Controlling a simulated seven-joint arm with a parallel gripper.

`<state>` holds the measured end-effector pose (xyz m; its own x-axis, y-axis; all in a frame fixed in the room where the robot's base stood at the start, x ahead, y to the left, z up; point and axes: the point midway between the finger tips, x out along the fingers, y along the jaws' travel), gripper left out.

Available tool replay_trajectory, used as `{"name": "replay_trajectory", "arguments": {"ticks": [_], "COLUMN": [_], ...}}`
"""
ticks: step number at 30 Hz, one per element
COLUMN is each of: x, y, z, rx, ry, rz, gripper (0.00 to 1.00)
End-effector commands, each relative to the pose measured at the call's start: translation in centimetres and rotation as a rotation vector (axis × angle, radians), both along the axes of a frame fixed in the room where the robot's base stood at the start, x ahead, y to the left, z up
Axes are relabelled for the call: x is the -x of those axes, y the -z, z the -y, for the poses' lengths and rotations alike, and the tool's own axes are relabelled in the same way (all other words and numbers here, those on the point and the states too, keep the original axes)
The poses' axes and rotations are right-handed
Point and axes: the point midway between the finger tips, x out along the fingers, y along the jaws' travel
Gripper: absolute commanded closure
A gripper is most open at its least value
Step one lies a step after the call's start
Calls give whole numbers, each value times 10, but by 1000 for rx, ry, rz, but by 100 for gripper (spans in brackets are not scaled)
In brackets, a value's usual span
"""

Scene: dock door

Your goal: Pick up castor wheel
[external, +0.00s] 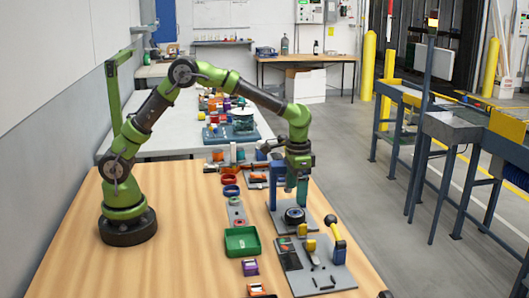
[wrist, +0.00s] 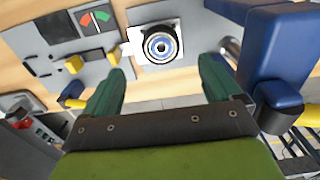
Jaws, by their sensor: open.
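A round dark wheel with pale and blue rings, which looks like the castor wheel (wrist: 158,45), sits on a light square plate in the wrist view. In the external view the castor wheel (external: 294,215) shows as a dark disc on a grey board beside a blue post. My gripper (wrist: 162,76) is open, with its two green fingers spread and nothing between them. In the external view my gripper (external: 291,187) points down above the wheel, apart from it. The wheel lies just beyond the fingertips in the wrist view.
The blue post (wrist: 278,50) stands close to the right finger in the wrist view. A grey board (external: 330,275) with yellow-and-black parts lies in front of the wheel. A green tray (external: 242,241) stands to the left. Bare wooden table (external: 185,255) lies near my base.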

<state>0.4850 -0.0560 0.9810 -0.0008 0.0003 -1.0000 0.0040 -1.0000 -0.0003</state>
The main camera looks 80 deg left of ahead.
Motion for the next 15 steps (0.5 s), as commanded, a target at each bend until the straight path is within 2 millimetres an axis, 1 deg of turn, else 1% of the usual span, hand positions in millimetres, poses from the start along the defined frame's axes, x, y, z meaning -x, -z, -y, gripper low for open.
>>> {"name": "replay_trajectory", "arguments": {"ticks": [1,3,8,15], "x": [0,0,0,1], "y": [8,15,24,59], "z": [0,0,0,-2], "rx": [0,0,-1,-1], "ry": [0,-1,1,1], "rz": [-3,-2,-1,-3], "gripper": [8,8,8,8]}}
